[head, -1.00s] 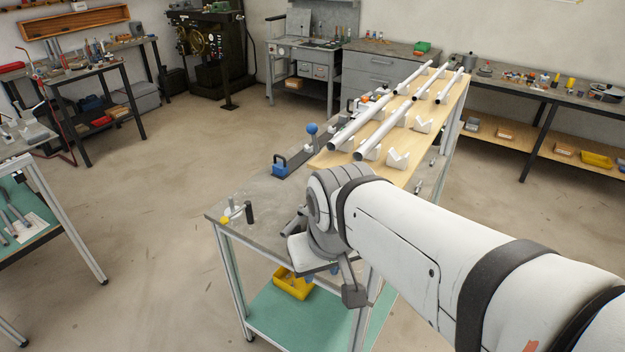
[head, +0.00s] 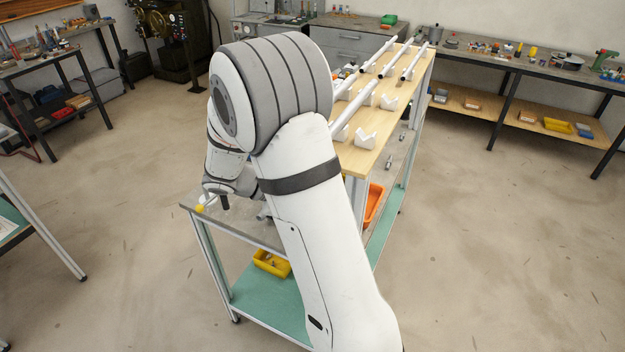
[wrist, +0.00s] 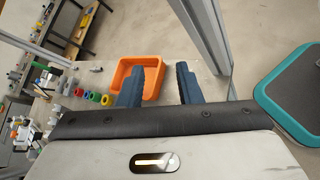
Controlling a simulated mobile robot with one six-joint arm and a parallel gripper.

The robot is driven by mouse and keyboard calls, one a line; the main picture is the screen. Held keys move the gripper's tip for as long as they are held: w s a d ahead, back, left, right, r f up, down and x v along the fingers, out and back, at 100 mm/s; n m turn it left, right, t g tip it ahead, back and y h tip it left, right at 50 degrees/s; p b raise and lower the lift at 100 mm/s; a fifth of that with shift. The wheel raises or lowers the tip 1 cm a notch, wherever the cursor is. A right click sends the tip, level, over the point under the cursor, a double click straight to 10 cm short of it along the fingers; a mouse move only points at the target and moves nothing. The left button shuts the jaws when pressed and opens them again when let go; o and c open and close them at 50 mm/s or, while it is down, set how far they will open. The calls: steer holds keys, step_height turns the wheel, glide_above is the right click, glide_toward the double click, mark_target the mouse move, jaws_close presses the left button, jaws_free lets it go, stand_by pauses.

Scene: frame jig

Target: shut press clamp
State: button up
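No press clamp can be made out for certain; much of the bench top (head: 262,232) is hidden behind my arm in the head view. A yellow-tipped fitting (head: 199,208) shows at its near left corner, with a short dark upright part (head: 225,202) beside it. My wrist hangs above that corner, and my gripper's fingers are not clear there. In the wrist view my gripper (wrist: 160,68) has its two blue fingers apart, with nothing between them. The wrist view does not clearly show a clamp.
Pipes (head: 385,62) lie on white V-blocks on the raised wooden board (head: 362,160) behind my arm. A yellow bin (head: 271,263) is on the lower shelf. An orange bin (wrist: 150,78) lies beyond my fingers in the wrist view. Floor right of the bench is clear.

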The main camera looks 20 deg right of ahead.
steer(key=w+a+f+n+t+h+p, duration=0.1)
steer(key=w+f+n+t+h, duration=0.3)
steer(key=w+f+n+h, duration=0.5)
steer(key=w+d+r+m+y+p, duration=0.1)
steer(key=d+m+y+p, duration=0.1)
steer(key=d, duration=0.5)
steer(key=shift+w+d+r+m+y+p, duration=0.2)
steer(key=shift+w+d+m+y+p, duration=0.1)
steer(key=shift+w+m+y, duration=0.15)
steer(key=shift+c, duration=0.3)
steer(key=shift+s, duration=0.1)
jaws_close()
steer(key=shift+a, duration=0.1)
